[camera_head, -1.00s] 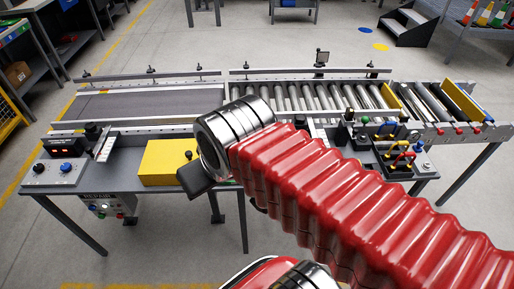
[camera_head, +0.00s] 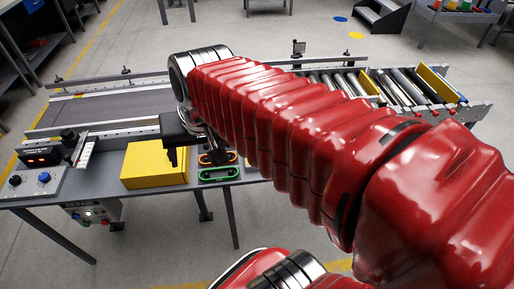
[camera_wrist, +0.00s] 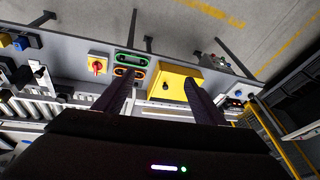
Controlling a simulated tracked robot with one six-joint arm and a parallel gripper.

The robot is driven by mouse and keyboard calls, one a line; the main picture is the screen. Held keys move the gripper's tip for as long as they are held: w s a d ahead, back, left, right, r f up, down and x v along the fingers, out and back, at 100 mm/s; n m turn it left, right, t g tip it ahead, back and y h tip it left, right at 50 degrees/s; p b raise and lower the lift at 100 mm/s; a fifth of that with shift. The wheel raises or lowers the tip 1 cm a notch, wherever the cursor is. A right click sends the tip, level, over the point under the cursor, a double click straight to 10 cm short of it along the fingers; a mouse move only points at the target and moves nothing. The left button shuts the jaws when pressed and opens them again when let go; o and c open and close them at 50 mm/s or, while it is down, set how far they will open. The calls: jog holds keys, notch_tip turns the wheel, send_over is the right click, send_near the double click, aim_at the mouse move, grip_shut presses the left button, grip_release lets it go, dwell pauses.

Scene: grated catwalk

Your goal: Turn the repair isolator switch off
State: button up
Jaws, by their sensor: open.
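A red rotary knob on a yellow plate (camera_wrist: 97,66) shows on the bench in the wrist view. It looks like an isolator switch, but I cannot read a label. My arm hides it in the head view. A grey box marked REPAIR (camera_head: 92,211), with small knobs or buttons, hangs under the bench's front edge. My gripper (camera_head: 190,152) is over the bench near the yellow box and the coloured handles. In the wrist view my gripper (camera_wrist: 160,82) is open and empty, its fingers apart around the view of the yellow box; the red knob lies left of them.
A control box with a blue button (camera_head: 43,178) sits at left. The conveyor (camera_head: 110,108) runs behind. Floor in front is clear.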

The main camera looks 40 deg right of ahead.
jog(key=w+d+f+m+y, duration=0.1)
jog(key=d+f+m, duration=0.4)
jog(key=d, duration=0.5)
jog(key=w+d+f+m+g+y, duration=0.1)
jog(key=w+d+f+m, duration=0.3)
jog(key=d+m, duration=0.4)
jog(key=w+d+f+m+y, duration=0.1)
jog(key=d+f+m, duration=0.5)
jog(key=d, duration=0.8)
jog(key=shift+w+f+m+g+y, duration=0.15)
jog(key=shift+w+m+g+y, duration=0.25)
jog(key=shift+w, duration=0.5)
jog(key=x, duration=1.3)
jog(key=shift+w+f, duration=0.15)
jog(key=shift+f, duration=0.25)
jog(key=shift+c, duration=0.4)
